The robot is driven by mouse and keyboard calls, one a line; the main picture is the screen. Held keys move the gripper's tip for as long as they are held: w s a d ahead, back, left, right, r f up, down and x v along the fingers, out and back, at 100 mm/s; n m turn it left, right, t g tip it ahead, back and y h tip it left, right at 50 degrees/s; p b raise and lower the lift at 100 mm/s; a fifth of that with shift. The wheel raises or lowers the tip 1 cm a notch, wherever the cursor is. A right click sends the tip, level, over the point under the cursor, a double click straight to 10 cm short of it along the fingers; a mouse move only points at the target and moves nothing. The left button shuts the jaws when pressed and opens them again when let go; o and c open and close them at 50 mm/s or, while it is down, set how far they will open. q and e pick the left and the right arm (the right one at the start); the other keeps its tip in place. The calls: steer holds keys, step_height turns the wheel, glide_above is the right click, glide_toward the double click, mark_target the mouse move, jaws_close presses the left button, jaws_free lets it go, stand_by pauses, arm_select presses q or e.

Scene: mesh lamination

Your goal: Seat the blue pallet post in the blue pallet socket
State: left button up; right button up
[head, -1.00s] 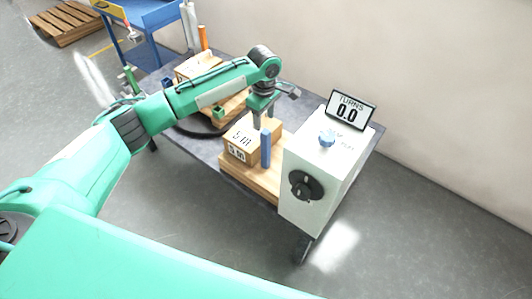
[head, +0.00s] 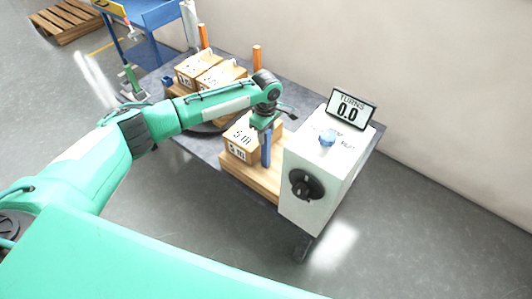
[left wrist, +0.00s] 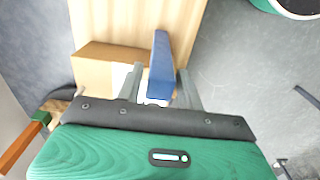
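My right gripper is out of view.
A white machine (head: 322,180) with a black knob and a "TURNS 0.0" display (head: 351,110) stands at right. Far boxes (head: 209,72) and orange posts (head: 257,56) are behind my arm.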

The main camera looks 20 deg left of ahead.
arm_select(q)
jaws_close()
